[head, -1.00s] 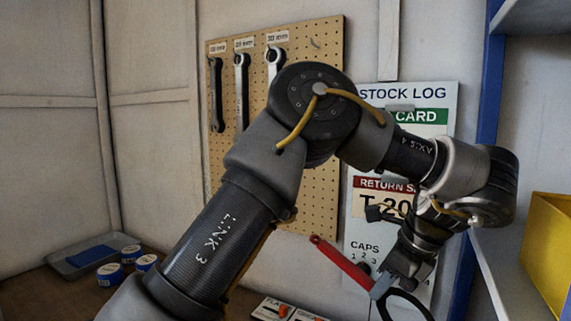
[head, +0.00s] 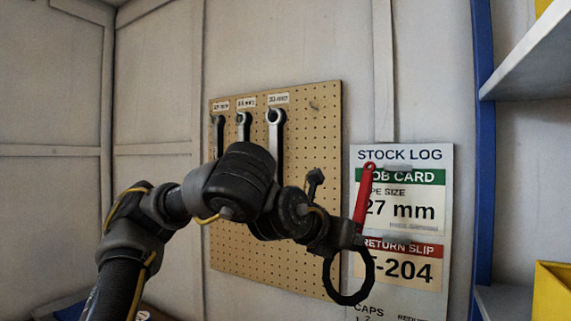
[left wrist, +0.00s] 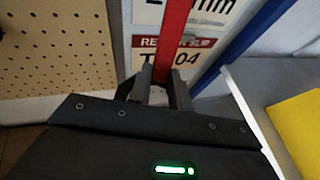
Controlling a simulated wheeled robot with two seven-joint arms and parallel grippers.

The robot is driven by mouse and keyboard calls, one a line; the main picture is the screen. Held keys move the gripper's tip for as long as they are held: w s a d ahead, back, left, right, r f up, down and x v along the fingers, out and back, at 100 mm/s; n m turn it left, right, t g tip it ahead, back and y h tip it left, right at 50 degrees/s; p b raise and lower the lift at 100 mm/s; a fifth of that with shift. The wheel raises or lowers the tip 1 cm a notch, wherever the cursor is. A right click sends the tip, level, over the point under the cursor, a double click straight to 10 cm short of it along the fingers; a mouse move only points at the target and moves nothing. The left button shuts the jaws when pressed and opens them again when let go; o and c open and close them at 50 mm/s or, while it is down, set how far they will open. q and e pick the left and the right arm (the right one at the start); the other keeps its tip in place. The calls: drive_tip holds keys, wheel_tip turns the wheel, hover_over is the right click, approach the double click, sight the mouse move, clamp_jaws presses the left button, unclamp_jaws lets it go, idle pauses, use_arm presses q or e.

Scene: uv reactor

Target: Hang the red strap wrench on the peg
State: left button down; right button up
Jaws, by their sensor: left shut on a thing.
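The red strap wrench (head: 363,195) is held near upright in front of the stock log board, its red handle up and its black strap loop hanging below. My left gripper (head: 352,240) is shut on it near the lower end of the handle. In the left wrist view the red handle (left wrist: 174,38) stands between the two fingers (left wrist: 160,90). A small bare peg (head: 314,105) sticks out near the upper right of the pegboard (head: 318,180). The wrench is to the right of the peg and apart from it. My right gripper is not in view.
Several wrenches, one a grey spanner (head: 277,135), hang under labels on the pegboard's left part. The stock log board (head: 440,165) is right of it. A blue post (head: 483,150), a shelf (head: 535,60) and a yellow bin (head: 554,292) bound the right side.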

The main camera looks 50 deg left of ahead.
use_arm(q)
drive_tip(key=s+a+r+m+t+h+p, duration=0.1)
drive_tip(key=s+a+r+t+h, duration=0.15)
drive_tip(key=a+r, duration=0.35)
drive_tip(key=s+a+r+m+t+h+p, duration=0.1)
drive_tip(key=s+a+r+m+t, duration=0.1)
drive_tip(key=s+a+r, duration=0.45)
drive_tip(key=shift+n+g, duration=0.25)
drive_tip(key=shift+n, duration=0.05)
drive_tip(key=w, duration=0.7)
drive_tip(key=w+a+b, duration=0.1)
drive_tip(key=w, duration=0.3)
drive_tip(key=shift+w+r, duration=0.15)
drive_tip(key=shift+w+a+f, duration=0.1)
drive_tip(key=shift+w+f, duration=0.1)
drive_tip(key=shift+w, duration=0.05)
idle(0.5)
